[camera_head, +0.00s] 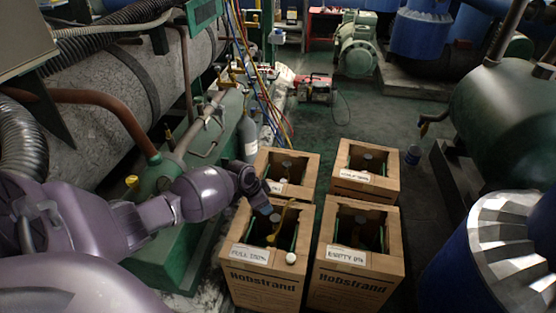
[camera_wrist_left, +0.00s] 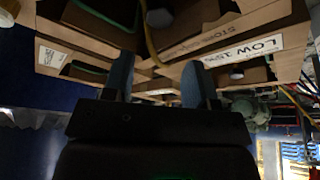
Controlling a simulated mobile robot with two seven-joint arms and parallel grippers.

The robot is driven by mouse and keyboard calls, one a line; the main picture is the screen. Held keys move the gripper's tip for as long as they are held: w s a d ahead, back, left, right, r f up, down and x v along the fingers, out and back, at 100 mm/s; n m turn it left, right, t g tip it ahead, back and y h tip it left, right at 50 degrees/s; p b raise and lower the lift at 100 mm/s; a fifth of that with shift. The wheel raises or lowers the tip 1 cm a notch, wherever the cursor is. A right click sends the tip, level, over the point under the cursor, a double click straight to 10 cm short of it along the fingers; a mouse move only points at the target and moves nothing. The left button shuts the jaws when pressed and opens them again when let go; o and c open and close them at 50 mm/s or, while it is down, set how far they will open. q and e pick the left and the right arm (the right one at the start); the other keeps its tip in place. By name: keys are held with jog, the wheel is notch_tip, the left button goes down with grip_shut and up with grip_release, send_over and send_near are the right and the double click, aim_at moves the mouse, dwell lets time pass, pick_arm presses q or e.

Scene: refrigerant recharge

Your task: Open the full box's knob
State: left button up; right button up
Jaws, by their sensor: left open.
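The full box (camera_head: 262,285) is the front-left cardboard box, with a "FULL 100%" label (camera_head: 250,254) on its front rim. A cylinder top (camera_head: 275,218) shows inside its opening, and a yellow hose (camera_head: 284,215) rises from there. The knob is too small and dark to make out clearly. My left gripper (camera_head: 265,204) is above the box's back-left part, pointing down. In the left wrist view its two blue-grey fingers (camera_wrist_left: 157,80) are apart with nothing between them. The yellow hose (camera_wrist_left: 150,38) passes beyond the fingertips. My right gripper is not in view.
An "EMPTY 0%" box (camera_head: 355,285) stands to the right. Two more boxes (camera_head: 312,165) (camera_head: 393,163) stand behind; the left one's "LOW 15%" label (camera_wrist_left: 257,49) shows in the wrist view. A small white round object (camera_head: 291,258) sits at the full box's front-right rim.

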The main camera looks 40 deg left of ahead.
aim_at(276, 217)
pick_arm(q)
jog(key=b+x, duration=0.1)
jog(key=x, duration=0.2)
jog(key=b+x, duration=0.1)
jog(key=x, duration=0.2)
jog(key=b+x, duration=0.1)
jog(key=x, duration=0.1)
jog(key=shift+s+f, duration=0.15)
jog(key=shift+f, duration=0.35)
jog(key=shift+w+d+f+b, duration=0.15)
jog(key=shift+w+f+b, duration=0.1)
jog(key=shift+f+b, duration=0.2)
jog(key=shift+w, duration=0.15)
jog(key=shift+r, duration=0.1)
jog(key=c, duration=0.6)
